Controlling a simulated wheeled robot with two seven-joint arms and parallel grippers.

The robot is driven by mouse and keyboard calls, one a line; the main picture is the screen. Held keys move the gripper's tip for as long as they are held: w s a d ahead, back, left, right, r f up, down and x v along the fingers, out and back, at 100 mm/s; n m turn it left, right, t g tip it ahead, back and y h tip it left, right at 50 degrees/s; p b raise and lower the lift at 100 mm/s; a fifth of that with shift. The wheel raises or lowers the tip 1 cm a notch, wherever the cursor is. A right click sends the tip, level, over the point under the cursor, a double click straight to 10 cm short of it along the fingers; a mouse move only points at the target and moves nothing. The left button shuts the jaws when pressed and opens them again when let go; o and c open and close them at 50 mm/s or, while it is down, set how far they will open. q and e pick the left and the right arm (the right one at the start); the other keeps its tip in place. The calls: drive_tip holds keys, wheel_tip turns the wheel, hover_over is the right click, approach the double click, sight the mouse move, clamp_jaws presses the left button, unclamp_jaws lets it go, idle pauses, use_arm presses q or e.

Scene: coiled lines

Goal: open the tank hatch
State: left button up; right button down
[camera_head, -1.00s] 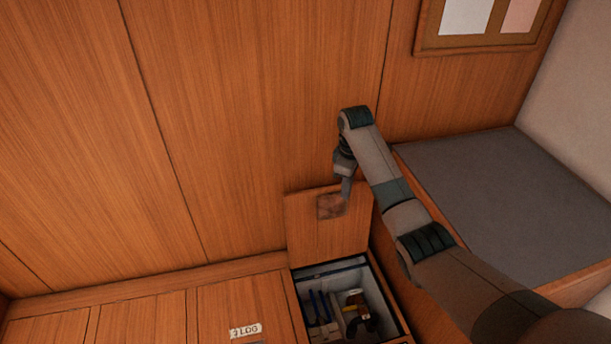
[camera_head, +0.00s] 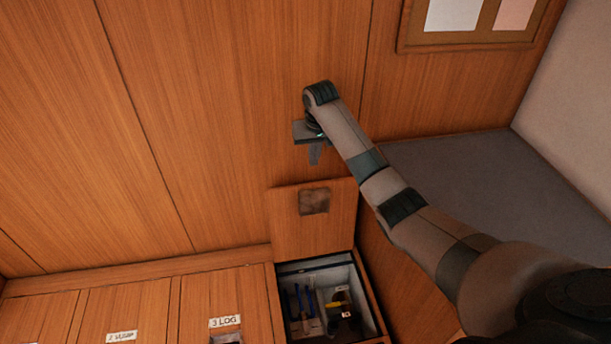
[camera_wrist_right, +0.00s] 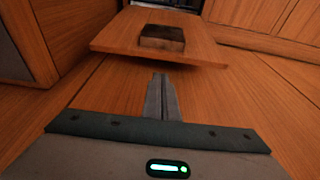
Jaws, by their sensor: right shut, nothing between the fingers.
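The lid also shows in the right wrist view (camera_wrist_right: 205,55), beyond my fingers. My right gripper (camera_head: 315,158) is shut and empty, above the lid's upper edge and apart from it in the head view. Its closed fingers point toward the lid in the right wrist view (camera_wrist_right: 160,82). I cannot read a tank label on this hatch. My left gripper is not in view.
The compartment holds blue-handled tools (camera_head: 303,302) and a yellow-and-black item (camera_head: 343,305). Closed wooden hatches lie to its left, one labelled "3 LOG" (camera_head: 225,321). A grey cushioned bench (camera_head: 460,170) is at the right. A framed board (camera_head: 405,42) hangs at the upper right.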

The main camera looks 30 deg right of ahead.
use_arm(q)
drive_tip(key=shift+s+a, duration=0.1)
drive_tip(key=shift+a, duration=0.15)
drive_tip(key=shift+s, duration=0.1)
